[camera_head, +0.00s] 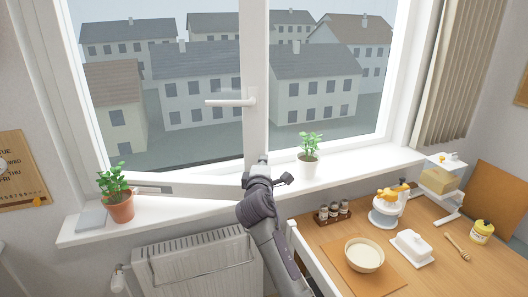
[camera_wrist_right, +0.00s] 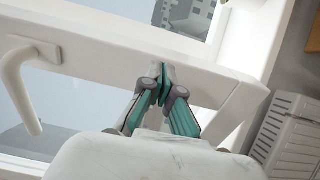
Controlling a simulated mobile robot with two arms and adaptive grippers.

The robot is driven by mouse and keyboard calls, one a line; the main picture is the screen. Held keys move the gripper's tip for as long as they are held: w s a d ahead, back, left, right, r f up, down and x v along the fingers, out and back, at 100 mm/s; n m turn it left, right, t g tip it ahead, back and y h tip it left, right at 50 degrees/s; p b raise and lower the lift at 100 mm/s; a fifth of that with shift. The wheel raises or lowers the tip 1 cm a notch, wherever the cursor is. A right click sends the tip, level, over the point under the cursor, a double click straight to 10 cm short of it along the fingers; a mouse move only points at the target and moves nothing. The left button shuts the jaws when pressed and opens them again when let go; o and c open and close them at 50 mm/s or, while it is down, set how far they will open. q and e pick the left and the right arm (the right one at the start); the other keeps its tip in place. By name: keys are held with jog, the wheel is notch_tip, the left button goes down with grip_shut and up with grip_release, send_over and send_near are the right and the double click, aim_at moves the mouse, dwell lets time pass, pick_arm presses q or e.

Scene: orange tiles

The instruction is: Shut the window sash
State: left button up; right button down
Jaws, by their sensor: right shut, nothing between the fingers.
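The white window sash (camera_head: 255,128) is the left pane's frame, with a white lever handle (camera_head: 232,101) pointing left on its right stile. Its lower corner stands over the sill and it looks slightly ajar, but the size of the gap is unclear. My right gripper (camera_head: 263,160) is at the lower end of that stile. In the right wrist view, the shut, empty fingertips (camera_wrist_right: 165,85) are at the white sash stile (camera_wrist_right: 100,58), seemingly touching it. The handle (camera_wrist_right: 22,88) is left of them. My left gripper is out of view.
A potted plant (camera_head: 118,205) and grey book (camera_head: 91,220) are on the sill's left; another white-potted plant (camera_head: 308,160) stands right of my gripper. A radiator (camera_head: 195,262) is below. The wooden counter (camera_head: 320,255) at right holds a bowl (camera_head: 364,255) and a butter dish (camera_head: 412,248).

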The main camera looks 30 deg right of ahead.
aim_at(265, 152)
jog(key=x, duration=0.3)
jog(key=shift+w+d+p, duration=0.15)
jog(key=shift+p, duration=0.25)
jog(key=shift+w+d, duration=0.1)
jog(key=shift+w, duration=0.05)
